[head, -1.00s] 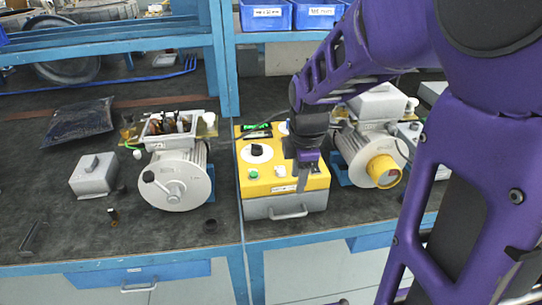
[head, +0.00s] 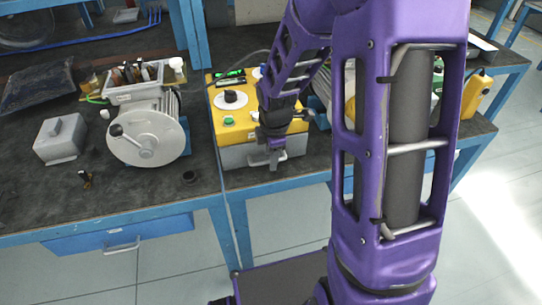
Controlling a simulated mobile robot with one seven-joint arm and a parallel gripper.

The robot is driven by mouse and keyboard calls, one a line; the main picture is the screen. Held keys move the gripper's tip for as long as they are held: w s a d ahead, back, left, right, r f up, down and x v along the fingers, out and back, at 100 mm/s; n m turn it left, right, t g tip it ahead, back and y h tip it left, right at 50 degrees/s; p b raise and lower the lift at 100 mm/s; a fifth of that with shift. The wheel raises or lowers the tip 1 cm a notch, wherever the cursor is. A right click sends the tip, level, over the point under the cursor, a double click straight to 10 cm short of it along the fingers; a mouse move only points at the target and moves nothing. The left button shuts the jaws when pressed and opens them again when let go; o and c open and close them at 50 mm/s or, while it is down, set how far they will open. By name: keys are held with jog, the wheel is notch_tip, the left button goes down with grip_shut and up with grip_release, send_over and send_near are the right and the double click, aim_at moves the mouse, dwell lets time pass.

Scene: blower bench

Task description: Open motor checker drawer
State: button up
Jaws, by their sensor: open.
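The motor checker (head: 237,119) is a box with a yellow top and a grey front drawer (head: 236,156), standing on the bench near its front edge. Its top carries a black knob on a white dial and a green button. My gripper (head: 273,162) points down right in front of the drawer face, at the height of the handle. The jaws are open. The gripper covers the handle, so I cannot tell whether the fingers touch it. The drawer looks closed.
A grey motor (head: 146,136) with a crank disc stands left of the checker. A small grey box (head: 60,139) and a dark bag (head: 38,86) lie further left. A blue bench drawer (head: 120,236) is below. My arm hides much of the right side.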

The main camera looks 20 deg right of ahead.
grip_shut()
dwell(1.4)
